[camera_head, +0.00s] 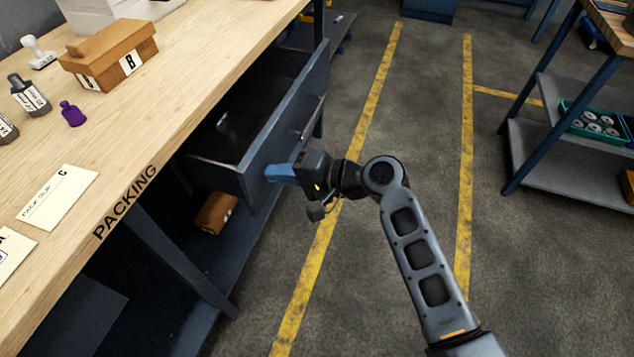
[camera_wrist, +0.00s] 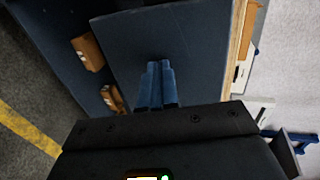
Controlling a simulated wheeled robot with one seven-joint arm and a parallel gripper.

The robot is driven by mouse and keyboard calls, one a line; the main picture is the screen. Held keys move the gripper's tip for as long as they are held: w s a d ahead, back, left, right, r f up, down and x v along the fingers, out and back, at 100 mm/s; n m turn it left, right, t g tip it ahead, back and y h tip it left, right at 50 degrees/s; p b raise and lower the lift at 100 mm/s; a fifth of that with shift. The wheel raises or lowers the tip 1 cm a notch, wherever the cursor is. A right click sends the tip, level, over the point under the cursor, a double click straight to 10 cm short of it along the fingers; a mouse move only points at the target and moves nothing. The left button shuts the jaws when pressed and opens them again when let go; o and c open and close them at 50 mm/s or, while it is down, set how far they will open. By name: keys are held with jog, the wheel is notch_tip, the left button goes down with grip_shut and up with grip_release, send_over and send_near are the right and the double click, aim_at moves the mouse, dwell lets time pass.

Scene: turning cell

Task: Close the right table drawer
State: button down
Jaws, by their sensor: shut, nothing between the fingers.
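The table drawer (camera_head: 285,135) under the wooden packing table (camera_head: 215,70) is pulled well out, with its dark inside showing and a small dark item (camera_head: 222,122) in it. A handle (camera_head: 313,118) is on its front panel. My gripper (camera_head: 270,172) is shut and empty, with its blue fingers at the drawer front's near lower part. In the wrist view my fingers (camera_wrist: 158,68) are shut together and point at a flat dark blue panel (camera_wrist: 185,45). I cannot tell whether they touch it.
A brown box (camera_head: 215,212) lies on the shelf below the drawer. A lidded box (camera_head: 108,55), bottles and cards stand on the tabletop. The floor between yellow lines (camera_head: 465,150) is clear. A shelf cart (camera_head: 560,160) with a green tray is at right.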

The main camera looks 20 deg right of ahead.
jog(key=w+a+b, duration=0.1)
jog(key=w+a, duration=0.2)
jog(key=a, duration=0.1)
jog(key=w+a+b, duration=0.1)
jog(key=w+a, duration=0.2)
jog(key=a, duration=0.1)
jog(key=w+a+b, duration=0.1)
jog(key=w+a, duration=0.1)
jog(key=a, duration=0.2)
jog(key=shift+w+f, duration=0.1)
jog(key=shift+w, duration=0.3)
jog(key=shift+w+a+r, duration=0.15)
jog(key=shift+a+r, duration=0.05)
jog(key=shift+a, duration=0.05)
jog(key=shift+a+r, duration=0.1)
